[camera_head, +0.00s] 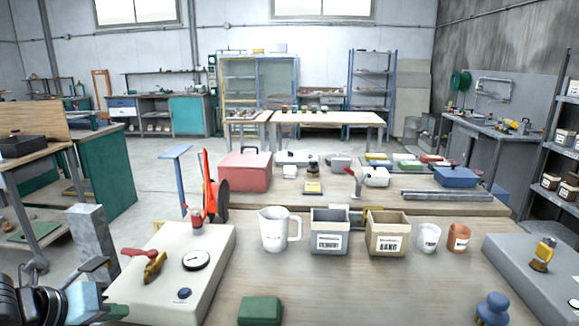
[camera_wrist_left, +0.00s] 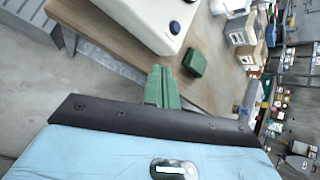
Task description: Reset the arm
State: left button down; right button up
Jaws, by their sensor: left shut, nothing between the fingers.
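My left gripper (camera_head: 118,311) is at the lower left of the head view, low beside the front left corner of the cream machine (camera_head: 190,240). In the left wrist view its green fingers (camera_wrist_left: 162,88) are together, with nothing seen between them. They point toward the wooden table (camera_wrist_left: 130,42) and the cream machine (camera_wrist_left: 145,12). A green block (camera_wrist_left: 195,63) lies on the table, to the right of the fingers and apart from them. My right gripper is in neither view.
On the table stand a white jug (camera_head: 274,232), a grey box (camera_head: 330,236), a tan box marked SAND (camera_head: 386,238) and two small cups. The green block (camera_head: 260,310) lies at the front. A grey slab (camera_head: 525,270) is at the right.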

pick_arm(q)
jog(key=s+d+f+n+h, duration=0.1)
jog(key=s+d+f+n, duration=0.15)
jog(key=f+n, duration=0.35)
jog(key=s+d+f+n+t+p, duration=0.1)
jog(key=s+d+f+n, duration=0.15)
jog(key=f+n, duration=0.4)
jog(key=s+d+f+n+h, duration=0.1)
jog(key=s+d+f+n, duration=0.2)
jog(key=f, duration=0.6)
jog(key=s+d+f+n+y, duration=0.1)
jog(key=s+f+n, duration=0.5)
jog(key=s, duration=0.4)
jog(key=s+f+n+y+p, duration=0.1)
jog(key=s+f+n+y, duration=0.1)
jog(key=s+f+n, duration=0.5)
jog(key=s+n, duration=0.1)
jog(key=s, duration=0.3)
jog(key=shift+d+f+g+y, duration=0.2)
jog(key=shift+d+g+y, duration=0.1)
jog(key=shift+d, duration=0.1)
